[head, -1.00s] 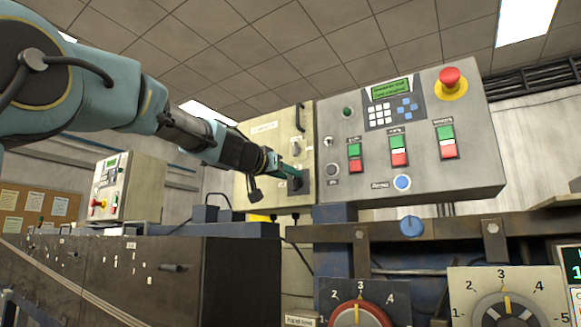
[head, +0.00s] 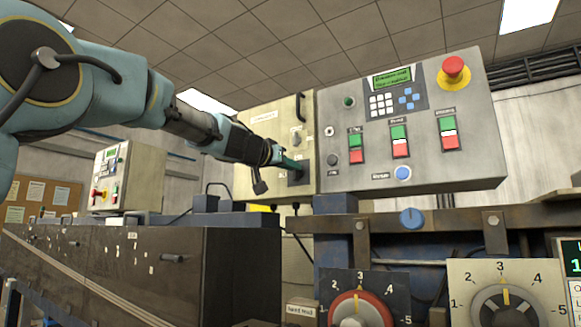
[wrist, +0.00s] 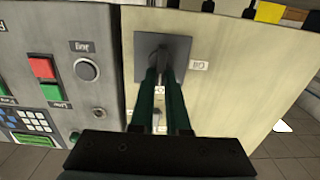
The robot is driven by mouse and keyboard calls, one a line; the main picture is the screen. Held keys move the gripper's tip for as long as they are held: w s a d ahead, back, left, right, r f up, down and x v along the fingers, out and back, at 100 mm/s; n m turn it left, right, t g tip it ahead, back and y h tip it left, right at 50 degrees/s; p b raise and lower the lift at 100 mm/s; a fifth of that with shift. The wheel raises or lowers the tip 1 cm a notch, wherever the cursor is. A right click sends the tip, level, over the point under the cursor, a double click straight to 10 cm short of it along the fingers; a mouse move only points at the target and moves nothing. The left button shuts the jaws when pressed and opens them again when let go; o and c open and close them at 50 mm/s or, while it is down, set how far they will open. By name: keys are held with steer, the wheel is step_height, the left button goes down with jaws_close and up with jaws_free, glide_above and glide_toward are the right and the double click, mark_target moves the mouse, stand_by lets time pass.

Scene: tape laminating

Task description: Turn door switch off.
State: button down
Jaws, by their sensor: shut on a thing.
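The door switch (wrist: 160,50) is a dark rotary handle on a grey square plate, on a beige cabinet door (wrist: 235,70). In the head view the switch plate (head: 303,174) sits low on the beige door, left of the grey control panel. My gripper (wrist: 164,72) has long green fingers. They are shut on the switch handle, one finger on each side, and partly cover it. In the head view my gripper (head: 288,164) reaches the switch from the left. A small label stands beside the plate; the handle's exact angle is hard to tell.
The grey control panel (head: 350,178) with buttons, a display and a red emergency stop (head: 453,67) adjoins the door on the right. A door handle (head: 300,108) is above the switch. Dark machine housing (head: 130,255) lies below my arm.

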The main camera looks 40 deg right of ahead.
steer(key=shift+n, duration=0.3)
steer(key=shift+w+a+f+n+b, duration=0.15)
steer(key=shift+n+b, duration=0.3)
steer(key=shift+n, duration=2.4)
steer(key=shift+w+d+f+n+b, duration=0.1)
steer(key=shift+w+f+n+b, duration=0.3)
steer(key=shift+n, duration=2.5)
steer(key=shift+w+a+f+n+b, duration=0.1)
steer(key=shift+n+b, duration=0.4)
steer(key=shift+n, duration=2.35)
steer(key=c, duration=0.9)
jaws_free()
